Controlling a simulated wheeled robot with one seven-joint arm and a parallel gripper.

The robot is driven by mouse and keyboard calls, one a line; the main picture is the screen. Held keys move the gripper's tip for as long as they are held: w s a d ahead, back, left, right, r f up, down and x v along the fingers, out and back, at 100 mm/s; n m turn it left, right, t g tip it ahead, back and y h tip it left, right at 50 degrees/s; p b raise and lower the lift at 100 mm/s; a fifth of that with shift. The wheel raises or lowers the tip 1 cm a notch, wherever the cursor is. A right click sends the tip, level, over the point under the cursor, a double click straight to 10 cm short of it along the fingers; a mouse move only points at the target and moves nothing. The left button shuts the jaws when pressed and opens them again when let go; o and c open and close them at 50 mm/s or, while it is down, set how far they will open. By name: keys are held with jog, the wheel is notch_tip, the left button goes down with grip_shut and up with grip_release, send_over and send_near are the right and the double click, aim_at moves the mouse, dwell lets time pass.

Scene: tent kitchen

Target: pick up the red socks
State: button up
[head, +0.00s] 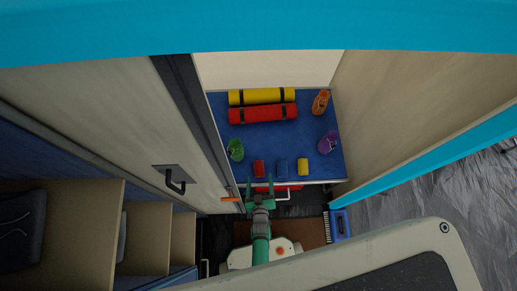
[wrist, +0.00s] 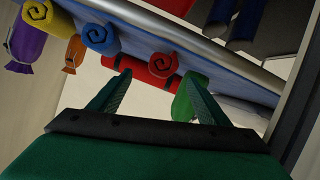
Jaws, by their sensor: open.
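The red socks (head: 258,168) are a small rolled bundle at the front edge of the blue shelf (head: 263,145), left of the blue roll. In the wrist view the red socks (wrist: 160,60) show their spiral end, just beyond and between my fingertips. My gripper (head: 261,182) is open and empty, in front of the shelf edge and the socks. In the wrist view my gripper (wrist: 158,78) has its two green fingers spread wide. No contact with the socks is visible.
A blue roll (head: 281,168) and a yellow roll (head: 303,167) sit right of the socks. A green bag (head: 235,150) stands to the left. Purple (head: 327,142) and orange (head: 320,102) bags are at right. Larger red (head: 263,114) and yellow (head: 262,96) rolls lie behind.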

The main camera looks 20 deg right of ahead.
aim_at(259, 174)
jog(key=shift+x, duration=3.4)
jog(key=shift+r, duration=0.1)
jog(key=shift+c, duration=0.3)
jog(key=c, duration=1)
jog(key=shift+a, duration=0.1)
jog(key=shift+c, duration=0.2)
jog(key=shift+r, duration=0.1)
